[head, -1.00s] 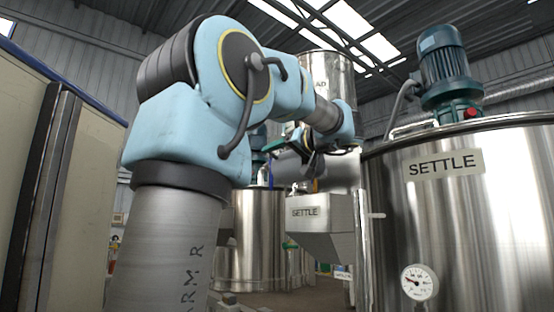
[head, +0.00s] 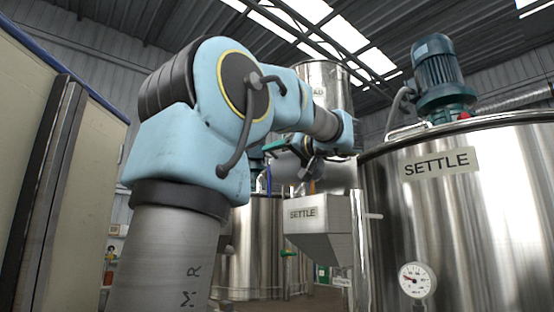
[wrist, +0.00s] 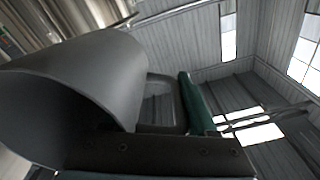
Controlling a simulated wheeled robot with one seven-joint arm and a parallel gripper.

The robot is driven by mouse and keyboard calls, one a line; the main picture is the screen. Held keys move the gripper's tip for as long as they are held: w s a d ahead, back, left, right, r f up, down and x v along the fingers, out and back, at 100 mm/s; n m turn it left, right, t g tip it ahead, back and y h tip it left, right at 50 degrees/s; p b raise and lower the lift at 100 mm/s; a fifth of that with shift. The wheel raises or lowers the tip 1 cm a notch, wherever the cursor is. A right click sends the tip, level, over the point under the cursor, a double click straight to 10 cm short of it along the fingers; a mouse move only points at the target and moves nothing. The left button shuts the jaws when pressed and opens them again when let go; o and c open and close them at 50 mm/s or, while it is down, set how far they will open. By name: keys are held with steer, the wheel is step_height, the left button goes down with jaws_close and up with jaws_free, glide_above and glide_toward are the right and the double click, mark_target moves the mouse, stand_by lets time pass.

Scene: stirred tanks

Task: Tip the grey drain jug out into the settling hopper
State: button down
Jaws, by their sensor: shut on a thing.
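The grey drain jug (wrist: 90,85) fills the left of the wrist view, its open mouth facing left and its handle (wrist: 165,103) to the right. My gripper (head: 308,160) is shut on the jug by its handle side. In the head view the jug (head: 288,166) is a small grey shape at the end of my arm, partly hidden and appearing tilted. The settling hopper (head: 318,225), a grey steel funnel labelled SETTLE, stands below the jug and gripper. The jug's contents do not show, and I cannot tell whether anything is pouring.
A large steel tank (head: 460,220) labelled SETTLE, with a motor (head: 440,75) and a gauge (head: 415,280), stands close on the right. Another steel tank (head: 250,245) stands behind the hopper. A beige cabinet (head: 50,150) is on the left.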

mark_target(272, 163)
steer(key=shift+s+d+r+t+y+b, duration=0.75)
steer(key=shift+t+b, duration=0.45)
steer(key=shift+b, duration=2.15)
steer(key=shift+s+d+r+t+y+b, duration=0.2)
steer(key=shift+s+r+t+y+b, duration=0.25)
steer(key=shift+b, duration=0.45)
steer(key=shift+w+g, duration=0.1)
steer(key=shift+g, duration=0.15)
stand_by(0.4)
steer(key=shift+w+a+f+n+g+h+b, duration=0.3)
steer(key=shift+w+a+f+g+h+b, duration=0.3)
steer(key=shift+b, duration=0.6)
steer(key=shift+p, duration=0.55)
steer(key=w+f+g+h+p, duration=0.1)
steer(key=p, duration=0.2)
steer(key=a+g+h+p, duration=0.1)
steer(key=p, duration=0.3)
steer(key=shift+w+a+f+g, duration=0.25)
steer(key=shift+w+f+g, duration=0.1)
steer(key=shift+f+g, duration=0.05)
steer(key=g+h+p, duration=0.1)
steer(key=p, duration=0.2)
steer(key=w+a+f+g+h+p, duration=0.1)
steer(key=p, duration=0.3)
steer(key=shift+w+f, duration=0.1)
steer(key=shift+f, duration=0.15)
